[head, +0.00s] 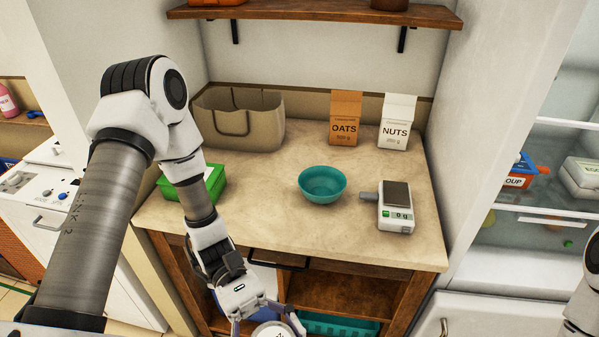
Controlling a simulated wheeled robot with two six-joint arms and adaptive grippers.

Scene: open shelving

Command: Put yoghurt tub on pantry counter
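The pantry counter (265,205) is a beige stone-like top on a brown wooden frame. My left arm reaches down in front of it. My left gripper (267,324) is at the bottom edge of the view, below and in front of the counter's front edge. Its fingers are on either side of a round white-topped tub, which looks like the yoghurt tub (272,331), and it appears shut on it. The tub's lower part is cut off by the frame. Part of my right arm shows at the right edge; its gripper is out of view.
On the counter are a teal bowl (322,185), a kitchen scale (396,208), oats (345,118) and nuts (396,122) boxes, a beige bag (262,130) and a green box (208,185). Bare counter lies in front of the bowl. An open fridge (545,215) stands at right.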

